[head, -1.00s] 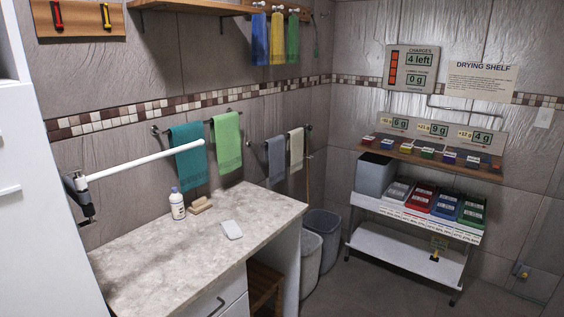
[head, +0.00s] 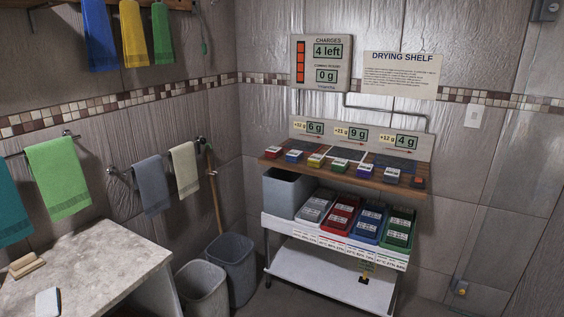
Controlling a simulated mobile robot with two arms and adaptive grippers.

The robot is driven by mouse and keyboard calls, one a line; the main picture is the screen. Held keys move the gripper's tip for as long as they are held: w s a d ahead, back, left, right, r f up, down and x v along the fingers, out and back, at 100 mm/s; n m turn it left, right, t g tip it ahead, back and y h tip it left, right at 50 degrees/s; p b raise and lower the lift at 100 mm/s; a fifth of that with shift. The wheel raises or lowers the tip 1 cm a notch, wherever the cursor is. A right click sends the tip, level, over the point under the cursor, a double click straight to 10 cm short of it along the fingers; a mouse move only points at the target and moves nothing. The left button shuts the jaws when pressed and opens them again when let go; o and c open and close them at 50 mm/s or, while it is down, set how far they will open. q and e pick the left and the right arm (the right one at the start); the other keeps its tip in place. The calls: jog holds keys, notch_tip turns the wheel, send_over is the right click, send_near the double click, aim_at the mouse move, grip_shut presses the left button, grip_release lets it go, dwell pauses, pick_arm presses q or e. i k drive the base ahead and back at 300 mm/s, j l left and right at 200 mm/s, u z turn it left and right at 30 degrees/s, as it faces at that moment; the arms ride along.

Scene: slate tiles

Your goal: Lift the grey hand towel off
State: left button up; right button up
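The grey hand towel (head: 151,185) hangs over a short wall rail (head: 119,171) left of the room's corner. A cream towel (head: 185,169) hangs beside it on the same rail, a little to its right, with a gap between them. The grey towel hangs straight and its front is unobstructed. Neither of my grippers shows in the head view now.
A green towel (head: 57,178) and a teal towel (head: 10,208) hang further left. The stone counter (head: 98,262) is below them, with a sponge (head: 25,265) and white bar (head: 47,302). Two grey bins (head: 231,268) and a wooden handle (head: 214,195) stand near the corner. The drying shelf (head: 345,279) is right.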

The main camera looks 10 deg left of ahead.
aim_at(149, 175)
jog(key=i+u, duration=0.15)
jog(key=i, duration=0.3)
jog(key=i+l+u, duration=0.1)
jog(key=i, duration=0.3)
jog(key=i+l+u, duration=0.15)
jog(key=i, duration=0.3)
jog(key=i+l+u, duration=0.1)
jog(key=i, duration=0.3)
jog(key=l, duration=0.1)
